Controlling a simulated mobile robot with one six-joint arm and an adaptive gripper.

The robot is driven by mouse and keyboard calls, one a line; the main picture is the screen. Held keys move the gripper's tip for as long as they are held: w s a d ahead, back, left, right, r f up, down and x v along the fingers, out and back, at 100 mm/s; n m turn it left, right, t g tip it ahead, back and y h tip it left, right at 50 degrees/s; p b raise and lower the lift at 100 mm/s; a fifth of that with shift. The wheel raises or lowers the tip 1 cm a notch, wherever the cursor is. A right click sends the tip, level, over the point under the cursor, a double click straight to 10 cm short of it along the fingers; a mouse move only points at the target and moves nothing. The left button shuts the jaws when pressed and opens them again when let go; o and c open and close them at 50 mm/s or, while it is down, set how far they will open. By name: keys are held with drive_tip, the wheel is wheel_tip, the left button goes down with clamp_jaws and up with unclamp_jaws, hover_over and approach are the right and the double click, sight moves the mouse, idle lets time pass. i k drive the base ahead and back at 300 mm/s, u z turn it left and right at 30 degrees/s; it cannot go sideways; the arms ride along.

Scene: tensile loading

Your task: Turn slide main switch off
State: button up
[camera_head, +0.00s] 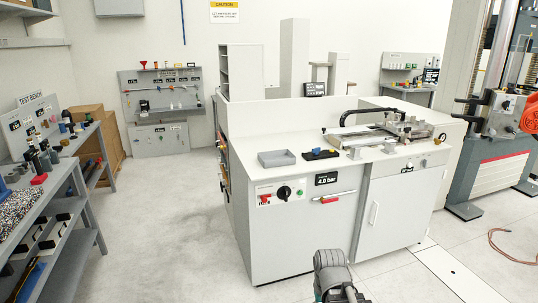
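The white cabinet (300,245) with the slide unit on top stands in the middle of the view. On its left front panel is a black rotary knob (284,192) on a pale plate, with a small red part (265,199) to its left. I cannot read the labels, so which of these is the slide main switch and its setting cannot be told. The slide unit (385,135) lies on the cabinet top, with a black cable chain (375,112) arching over it. Part of my grey arm shows at the bottom centre, in front of the cabinet; my gripper's fingers do not show.
A "4.0 bar" display (326,179) and a red-handled valve (330,199) sit right of the knob. A grey tray (277,158) is on top. A loaded shelf bench (50,185) stands left, a testing machine (495,140) right. Floor left of the cabinet is clear.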

sight(284, 193)
drive_tip(key=z, duration=0.05)
drive_tip(key=i, duration=0.2)
drive_tip(key=u, duration=0.1)
drive_tip(key=k, duration=0.65)
drive_tip(key=u, duration=0.25)
drive_tip(key=i, duration=1.65)
drive_tip(key=z, duration=0.35)
